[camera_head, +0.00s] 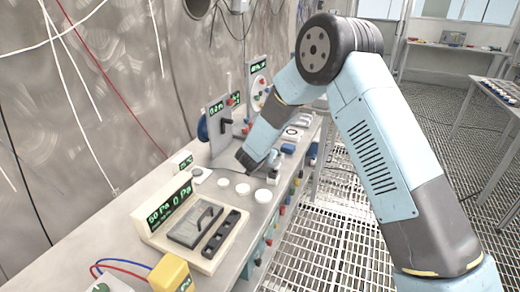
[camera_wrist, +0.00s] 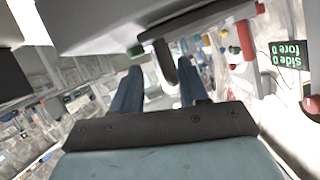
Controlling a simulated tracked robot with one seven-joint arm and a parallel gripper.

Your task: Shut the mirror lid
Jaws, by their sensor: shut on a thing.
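In the wrist view, the two blue fingers of my gripper (camera_wrist: 160,68) stand on either side of a dark rounded handle (camera_wrist: 165,62) and are shut on it. The handle sits by the edge of a broad grey plate (camera_wrist: 110,22) that fills the top of the picture. I take this plate for the mirror lid, but its mirror face and hinge do not show. In the head view, my gripper (camera_head: 250,160) is low over the bench beside upright grey panels (camera_head: 216,117). The fingertips and their grip are too small or hidden to make out there.
A cream box (camera_head: 185,232) with a green display and a dark handled cover stands at the bench front. White round discs (camera_head: 243,189) lie between it and my gripper. The wrist view shows a green display (camera_wrist: 289,55) and red knobs at right. The grated floor is clear.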

